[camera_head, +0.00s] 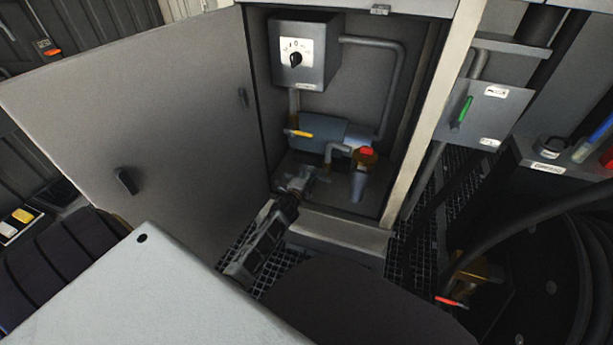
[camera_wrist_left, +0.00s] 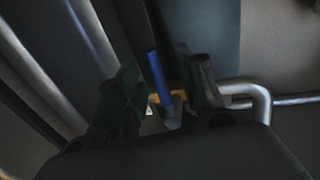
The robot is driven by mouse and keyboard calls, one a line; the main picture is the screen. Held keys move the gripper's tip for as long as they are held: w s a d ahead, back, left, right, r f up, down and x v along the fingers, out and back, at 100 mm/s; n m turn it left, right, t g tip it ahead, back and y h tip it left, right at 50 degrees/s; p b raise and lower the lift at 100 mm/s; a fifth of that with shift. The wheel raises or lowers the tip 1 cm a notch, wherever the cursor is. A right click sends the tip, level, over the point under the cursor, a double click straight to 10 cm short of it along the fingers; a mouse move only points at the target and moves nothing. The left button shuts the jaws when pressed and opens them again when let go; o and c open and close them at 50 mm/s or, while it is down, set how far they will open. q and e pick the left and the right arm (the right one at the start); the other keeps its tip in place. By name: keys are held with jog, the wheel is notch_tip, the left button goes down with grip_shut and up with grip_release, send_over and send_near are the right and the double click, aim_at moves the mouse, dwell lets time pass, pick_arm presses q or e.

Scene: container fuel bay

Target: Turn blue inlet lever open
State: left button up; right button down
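The blue lever (camera_wrist_left: 157,72) shows in the left wrist view as a slim bar slanting between my two fingers, with a yellow-orange part (camera_wrist_left: 172,100) behind its lower end. In that view my left gripper (camera_wrist_left: 165,82) has its fingers apart, one on each side of the lever. A gap shows on the lever's right; contact on the left is too dark to tell. In the head view my left gripper (camera_head: 297,180) reaches into the lower left of the open cabinet (camera_head: 389,222), and I cannot make out the blue lever there. My right gripper is not in view.
The cabinet holds a switch box (camera_head: 313,60), a yellow lever (camera_head: 299,134), a blue-grey pump (camera_head: 325,128), a red-topped valve (camera_head: 366,153) and pipes. The open door (camera_head: 150,130) stands close left of my arm. A green lever (camera_head: 462,113) is on the right panel.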

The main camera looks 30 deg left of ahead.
pick_arm(q)
grip_shut()
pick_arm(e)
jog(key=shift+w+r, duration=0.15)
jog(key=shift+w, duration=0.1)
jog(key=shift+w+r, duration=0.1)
